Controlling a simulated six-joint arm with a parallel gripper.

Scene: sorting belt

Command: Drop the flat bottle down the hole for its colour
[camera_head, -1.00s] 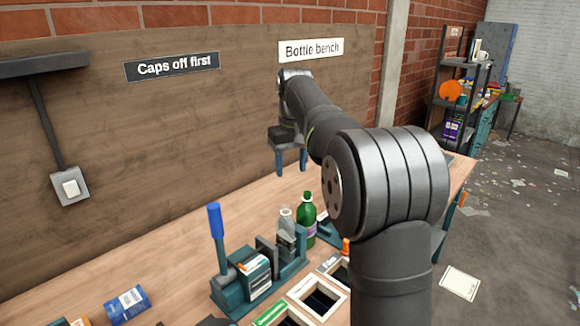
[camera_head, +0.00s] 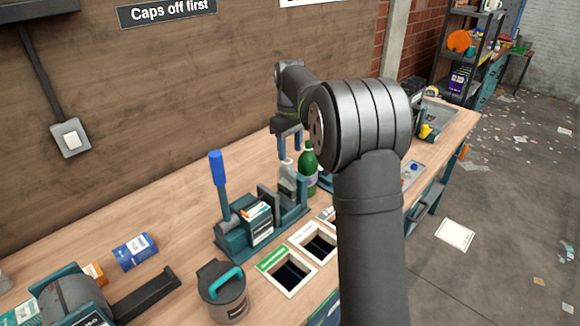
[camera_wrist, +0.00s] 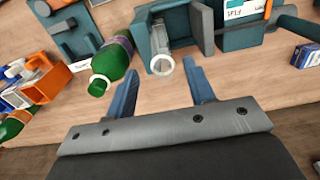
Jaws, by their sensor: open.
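A clear bottle (camera_head: 287,182) stands in the teal holder of the lever device; in the wrist view its open-looking neck (camera_wrist: 163,65) points toward me. A green bottle (camera_head: 308,172) with a green cap stands just right of it, and left of it in the wrist view (camera_wrist: 112,62). My gripper (camera_head: 287,146) is open and empty, just above the clear bottle's top. In the wrist view the blue fingers (camera_wrist: 160,84) lie either side of the clear neck, apart from it. Two white-framed holes, a near one (camera_head: 287,274) with a green label and a farther one (camera_head: 319,244), lie in the bench.
The teal lever device (camera_head: 240,230) with its upright blue handle stands left of the bottles. A grey mug (camera_head: 222,294) with a teal handle and a blue box (camera_head: 134,251) are farther left. An orange crate (camera_wrist: 45,80) holds bottles in the wrist view.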

